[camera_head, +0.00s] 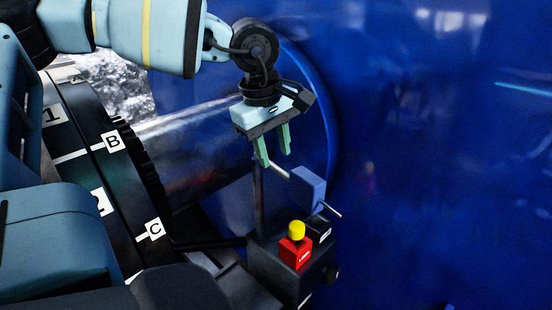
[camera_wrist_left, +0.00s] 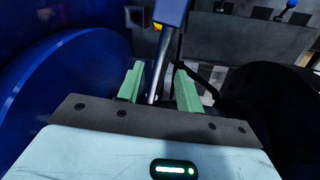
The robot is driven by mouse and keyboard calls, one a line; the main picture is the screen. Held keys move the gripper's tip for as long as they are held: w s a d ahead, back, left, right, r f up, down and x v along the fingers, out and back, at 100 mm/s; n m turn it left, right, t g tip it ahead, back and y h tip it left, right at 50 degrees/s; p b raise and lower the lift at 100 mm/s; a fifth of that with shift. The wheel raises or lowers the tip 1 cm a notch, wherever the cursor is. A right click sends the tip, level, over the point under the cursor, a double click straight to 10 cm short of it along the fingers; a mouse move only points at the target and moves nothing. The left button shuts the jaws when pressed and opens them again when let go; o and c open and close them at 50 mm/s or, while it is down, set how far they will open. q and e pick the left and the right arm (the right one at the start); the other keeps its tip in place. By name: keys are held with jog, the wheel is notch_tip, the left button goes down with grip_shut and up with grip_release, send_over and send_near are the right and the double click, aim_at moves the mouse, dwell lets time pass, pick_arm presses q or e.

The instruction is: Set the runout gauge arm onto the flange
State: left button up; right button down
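The runout gauge stands in the head view with a black base, a thin upright post (camera_head: 258,200) and a slanting rod arm carrying a blue block (camera_head: 309,188). My left gripper (camera_head: 275,157) points down at the rod's upper end, with its green fingers apart. In the left wrist view the rod (camera_wrist_left: 158,82) lies between the open fingers (camera_wrist_left: 159,70), with visible gaps on both sides. The blue block (camera_wrist_left: 172,12) is beyond the fingertips. A dark, flange-like ring (camera_head: 125,185) labelled 1, 2, B and C is at the left of the head view. My right gripper is not seen.
A red block with a yellow button (camera_head: 296,248) sits on the gauge base (camera_head: 270,266). A metal shaft (camera_head: 195,145) runs from the ring toward a large blue disc (camera_head: 318,95). A glossy blue surface (camera_head: 440,150) fills the right side.

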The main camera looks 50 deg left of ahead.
pick_arm(q)
jog(key=shift+w+f, duration=0.15)
jog(key=shift+f, duration=0.55)
jog(key=shift+w+f, duration=0.1)
jog(key=shift+f, duration=0.55)
grip_shut()
